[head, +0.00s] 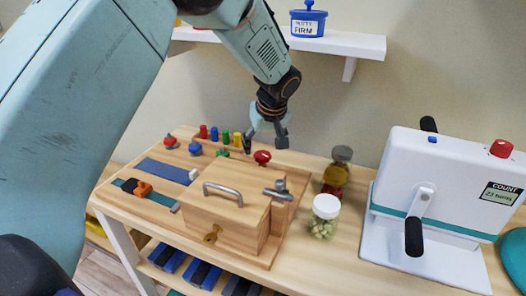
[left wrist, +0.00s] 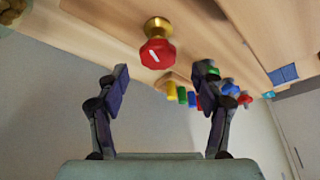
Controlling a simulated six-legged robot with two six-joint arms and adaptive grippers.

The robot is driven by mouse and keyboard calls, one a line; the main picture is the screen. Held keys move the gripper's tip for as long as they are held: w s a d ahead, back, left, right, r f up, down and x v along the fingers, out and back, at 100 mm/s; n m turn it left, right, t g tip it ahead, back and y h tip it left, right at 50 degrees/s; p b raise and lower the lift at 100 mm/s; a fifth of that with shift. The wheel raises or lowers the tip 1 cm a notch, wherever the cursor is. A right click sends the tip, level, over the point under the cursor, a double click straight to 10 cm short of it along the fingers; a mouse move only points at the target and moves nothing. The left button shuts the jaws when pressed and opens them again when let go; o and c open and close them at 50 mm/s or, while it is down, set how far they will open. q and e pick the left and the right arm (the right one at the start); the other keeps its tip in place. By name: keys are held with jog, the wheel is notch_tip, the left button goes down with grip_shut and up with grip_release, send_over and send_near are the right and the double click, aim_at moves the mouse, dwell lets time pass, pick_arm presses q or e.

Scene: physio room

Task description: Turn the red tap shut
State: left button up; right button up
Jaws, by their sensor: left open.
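The red tap (head: 262,157) is a red knob on the wooden board (head: 287,222), behind the wooden box. In the left wrist view the red tap (left wrist: 158,53) shows its faceted red top with a white mark, on a brass stem. My left gripper (head: 265,147) is just above and around the tap's place in the head view. In the left wrist view the left gripper (left wrist: 163,72) has its two fingers wide apart, with the tap beyond and between the tips, apart from both. My right gripper is not in view.
A wooden box with a metal handle (head: 223,190) stands in front of the tap. Coloured pegs (head: 214,134) stand to its left. A jar (head: 324,215) and a white counter machine (head: 440,185) stand right. A shelf (head: 340,43) hangs above.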

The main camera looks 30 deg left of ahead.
aim_at(262, 154)
pick_arm(q)
jog(key=shift+x, duration=0.85)
jog(key=shift+w+f, duration=0.2)
jog(key=shift+f, duration=0.5)
jog(key=shift+a, duration=0.2)
